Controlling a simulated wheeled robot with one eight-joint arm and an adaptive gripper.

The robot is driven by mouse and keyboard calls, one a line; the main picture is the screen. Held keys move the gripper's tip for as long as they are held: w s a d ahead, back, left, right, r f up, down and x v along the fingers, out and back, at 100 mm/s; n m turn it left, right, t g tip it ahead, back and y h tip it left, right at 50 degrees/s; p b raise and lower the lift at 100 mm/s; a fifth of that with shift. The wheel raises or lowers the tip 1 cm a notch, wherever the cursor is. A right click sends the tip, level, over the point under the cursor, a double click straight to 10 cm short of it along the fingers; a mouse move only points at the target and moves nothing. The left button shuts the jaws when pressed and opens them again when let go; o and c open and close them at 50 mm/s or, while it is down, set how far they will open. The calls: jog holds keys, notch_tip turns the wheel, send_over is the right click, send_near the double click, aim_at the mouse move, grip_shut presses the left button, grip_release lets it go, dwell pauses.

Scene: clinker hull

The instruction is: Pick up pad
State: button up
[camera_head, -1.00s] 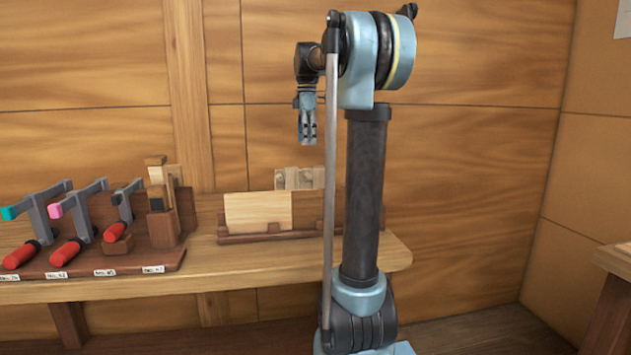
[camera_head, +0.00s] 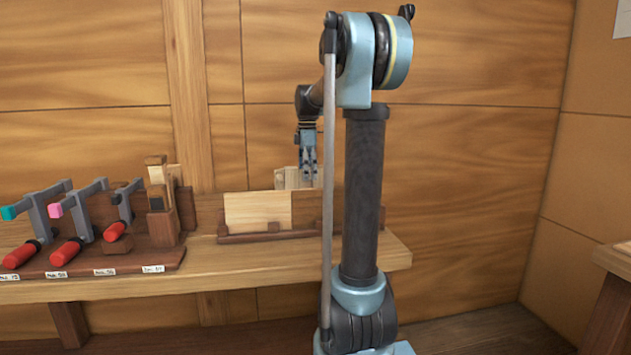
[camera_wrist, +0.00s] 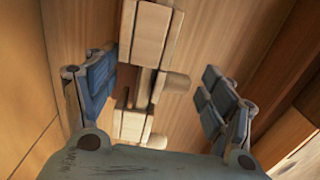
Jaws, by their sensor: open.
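Pale wooden block-like pieces (camera_head: 287,179) stand against the back wall behind the shelf rack. I cannot tell for sure which piece is the pad. In the wrist view, a column of pale pieces (camera_wrist: 152,35) with rounded pegs lies between and beyond the fingers. My gripper (camera_head: 307,172) points down above the rack, just in front of the pale pieces. In the wrist view my gripper (camera_wrist: 158,85) is open, with its blue-grey fingers wide apart and nothing visibly held. My upright link hides part of the rack's right side.
A light board (camera_head: 258,210) leans in a dark wooden rack (camera_head: 250,237) on the shelf (camera_head: 230,264). Several clamps with red handles (camera_head: 66,252) stand on a labelled base (camera_head: 100,266) at left. An upright wooden tool (camera_head: 159,195) is beside them. The shelf's right end is clear.

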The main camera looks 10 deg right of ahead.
jog(key=shift+f, duration=0.4)
jog(key=c, duration=0.9)
jog(key=shift+r, duration=0.1)
jog(key=shift+c, duration=0.2)
